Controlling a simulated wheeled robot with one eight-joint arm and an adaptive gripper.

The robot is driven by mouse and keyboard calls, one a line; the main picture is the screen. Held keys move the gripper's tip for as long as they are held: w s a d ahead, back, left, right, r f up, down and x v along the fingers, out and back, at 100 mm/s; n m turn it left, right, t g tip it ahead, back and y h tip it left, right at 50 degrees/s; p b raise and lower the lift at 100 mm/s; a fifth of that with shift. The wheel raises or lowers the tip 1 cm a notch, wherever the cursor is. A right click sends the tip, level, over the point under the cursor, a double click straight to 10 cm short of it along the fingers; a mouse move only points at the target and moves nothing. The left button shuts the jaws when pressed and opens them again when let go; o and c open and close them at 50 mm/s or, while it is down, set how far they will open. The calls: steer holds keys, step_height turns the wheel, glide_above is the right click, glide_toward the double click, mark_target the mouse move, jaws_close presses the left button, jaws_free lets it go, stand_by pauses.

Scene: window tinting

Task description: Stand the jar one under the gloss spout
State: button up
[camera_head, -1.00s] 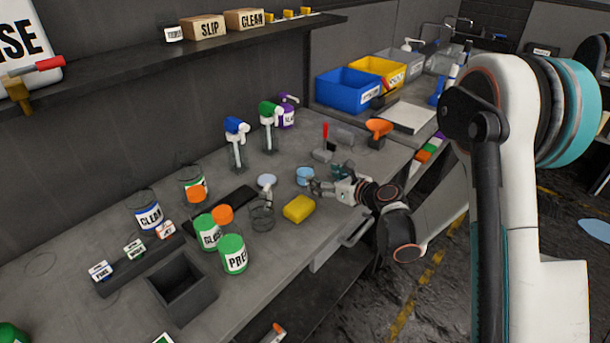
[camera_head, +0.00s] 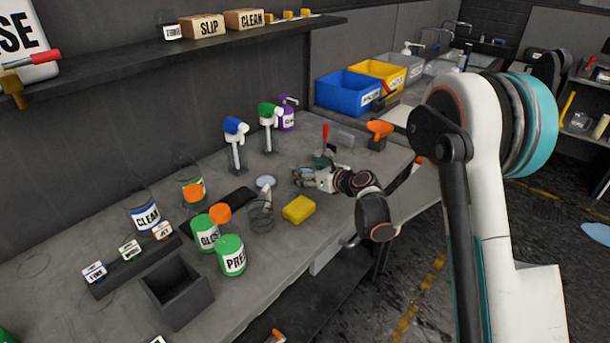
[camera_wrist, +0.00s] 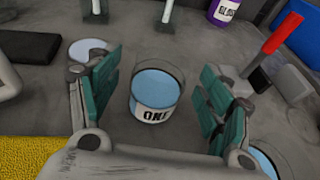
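Jar one (camera_wrist: 156,112) is a clear jar with pale blue contents and a white label reading ONE. It stands upright on the bench in the wrist view, between the green pads of my gripper (camera_wrist: 160,100). The pads are spread, with gaps on both sides of the jar. In the head view my gripper (camera_head: 302,176) is low over the bench and hides the jar. A green-lidded container (camera_head: 206,234) reads "GLOS". Dispenser heads, one blue (camera_head: 235,126) and one green (camera_head: 268,110), stand on posts at the back; I cannot tell which is the gloss spout.
In the wrist view another blue-filled vessel (camera_wrist: 262,160) is partly visible at lower right. A purple bottle (camera_head: 287,113) stands at the back.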

steer(key=c, duration=1.2)
steer(key=shift+r, duration=0.1)
